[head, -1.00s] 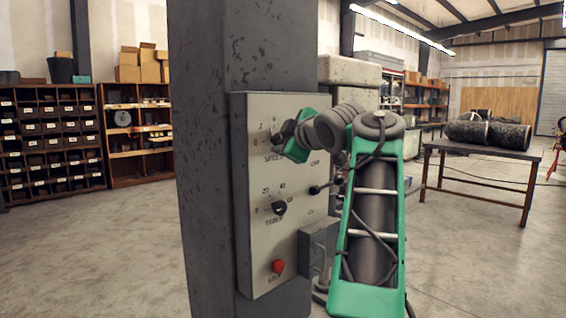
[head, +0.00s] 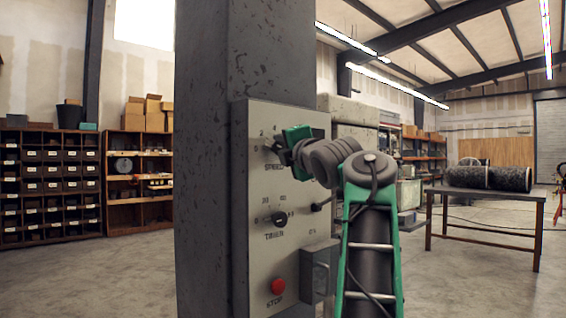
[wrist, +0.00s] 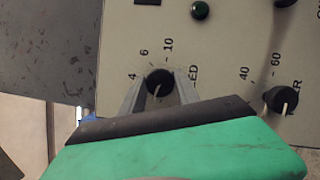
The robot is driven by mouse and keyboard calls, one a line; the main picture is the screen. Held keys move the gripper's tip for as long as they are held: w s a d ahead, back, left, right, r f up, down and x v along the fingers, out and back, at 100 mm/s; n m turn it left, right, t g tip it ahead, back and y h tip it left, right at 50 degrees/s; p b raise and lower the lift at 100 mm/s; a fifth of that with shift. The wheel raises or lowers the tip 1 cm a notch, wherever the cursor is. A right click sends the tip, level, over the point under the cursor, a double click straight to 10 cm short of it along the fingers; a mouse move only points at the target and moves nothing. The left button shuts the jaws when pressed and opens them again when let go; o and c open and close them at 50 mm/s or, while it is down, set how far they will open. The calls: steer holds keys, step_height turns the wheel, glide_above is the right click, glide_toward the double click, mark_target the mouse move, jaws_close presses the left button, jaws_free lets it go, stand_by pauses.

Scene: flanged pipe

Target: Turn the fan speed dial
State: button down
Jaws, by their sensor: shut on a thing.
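The grey control panel (head: 250,200) is fixed to a dark steel column. Its upper dial, the black speed dial (wrist: 158,81), sits on a printed scale with 4, 6 and 10 visible in the wrist view. My gripper (wrist: 159,90) is shut on this dial, with one grey finger on each side of it. In the head view my gripper (head: 274,147) is at the top of the panel and hides most of the dial. The speed label is partly covered by a finger in the wrist view.
Below on the panel are a black timer dial (head: 280,219), a red stop button (head: 278,286) and a toggle switch (head: 321,204). The timer dial (wrist: 281,99) also shows in the wrist view. A grey box (head: 319,268) juts out at the lower right.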

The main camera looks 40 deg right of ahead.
steer(key=shift+f+n+t+y+b, duration=0.15)
steer(key=shift+n+t+b, duration=0.3)
steer(key=shift+n, duration=0.4)
steer(key=shift+n+t+y+b, duration=0.2)
steer(key=shift+n+b, duration=0.3)
steer(key=shift+n, duration=0.35)
steer(key=c, duration=0.9)
jaws_free()
steer(key=b+v, duration=0.2)
steer(key=v, duration=0.5)
steer(key=shift+s+f+b, duration=0.1)
steer(key=shift+s+b, duration=0.2)
steer(key=shift+a, duration=0.15)
